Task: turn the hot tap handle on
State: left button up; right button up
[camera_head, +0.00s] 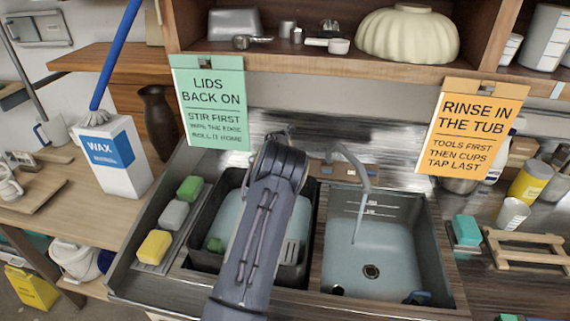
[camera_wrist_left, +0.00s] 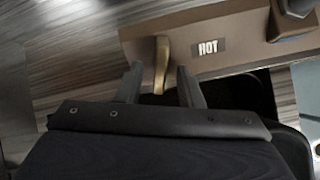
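The hot tap handle (camera_wrist_left: 161,60) is a short brass lever on a brown tap block (camera_wrist_left: 235,30), left of a white HOT label (camera_wrist_left: 208,47) in the left wrist view. My left gripper (camera_wrist_left: 158,76) is open, with one finger on each side of the handle; gaps show between the fingers and the lever. In the head view my left arm hides its gripper and the handle. The tap spout (camera_head: 352,160) arches over the right basin, and a thin pale stream (camera_head: 358,218) hangs below it. My right gripper is not in view.
The right basin (camera_head: 385,255) has a drain. The left basin (camera_head: 206,258) lies partly under my arm. Sponges (camera_head: 174,215) line the left ledge. A green sign (camera_head: 211,103) and an orange sign (camera_head: 470,130) hang from the shelf above the sink.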

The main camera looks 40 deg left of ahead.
pick_arm(q)
jog(key=b+v, duration=0.1)
jog(key=v, duration=0.6)
jog(key=shift+s+r+b, duration=0.25)
jog(key=shift+b, duration=0.1)
jog(key=shift+d, duration=0.15)
jog(key=s+d+r+m+h, duration=0.4)
jog(key=s+d+r+m, duration=0.1)
jog(key=s+d+m, duration=0.55)
jog(key=s+d+r+m+h, duration=0.3)
jog(key=s+d+r+m, duration=0.3)
jog(key=s+d+m, duration=0.4)
jog(key=s+d+f+m, duration=0.1)
jog(key=s+d+m, duration=0.5)
jog(key=s+m, duration=0.2)
jog(key=s+d+f+m, duration=0.2)
jog(key=s+d+m, duration=0.4)
jog(key=s, duration=0.4)
jog(key=shift+d+f+m+g, duration=0.25)
jog(key=shift+m+g, duration=0.05)
jog(key=shift+m, duration=0.55)
